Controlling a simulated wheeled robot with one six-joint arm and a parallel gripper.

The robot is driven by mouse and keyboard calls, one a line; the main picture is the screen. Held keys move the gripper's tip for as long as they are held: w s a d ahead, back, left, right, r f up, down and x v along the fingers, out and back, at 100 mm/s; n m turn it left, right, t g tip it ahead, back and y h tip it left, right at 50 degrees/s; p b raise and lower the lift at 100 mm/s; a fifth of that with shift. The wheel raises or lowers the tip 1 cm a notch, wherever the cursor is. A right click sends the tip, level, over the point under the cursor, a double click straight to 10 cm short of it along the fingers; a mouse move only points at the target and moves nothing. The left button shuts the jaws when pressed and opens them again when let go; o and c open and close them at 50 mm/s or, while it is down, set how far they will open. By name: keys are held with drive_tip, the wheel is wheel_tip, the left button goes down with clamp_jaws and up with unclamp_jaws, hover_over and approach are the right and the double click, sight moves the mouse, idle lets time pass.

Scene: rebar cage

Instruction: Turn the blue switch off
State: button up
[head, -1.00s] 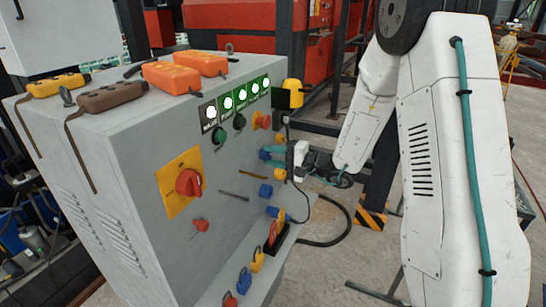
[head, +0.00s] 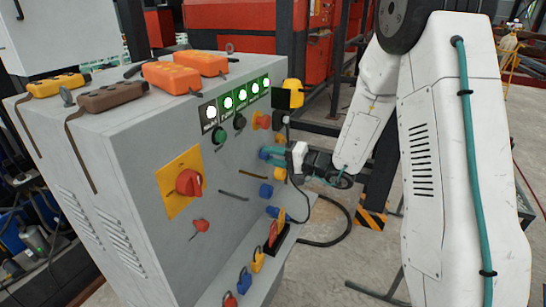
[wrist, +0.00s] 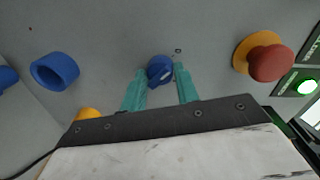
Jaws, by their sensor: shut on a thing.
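The knob is mostly hidden by the fingers there.
The grey control cabinet (head: 145,205) carries a large red rotary switch (head: 188,182), lit green indicators (head: 241,95) and a red mushroom button (wrist: 271,63). A blue socket (wrist: 54,71) is beside the switch. Orange pendants (head: 171,77) and padlocks (head: 244,281) are also there.

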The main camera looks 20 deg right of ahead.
drive_tip(key=o, duration=0.9)
drive_tip(key=shift+o, duration=0.2)
drive_tip(key=v, duration=0.7)
drive_tip(key=shift+s+d, duration=0.25)
drive_tip(key=shift+d, duration=0.05)
drive_tip(key=shift+r, duration=0.1)
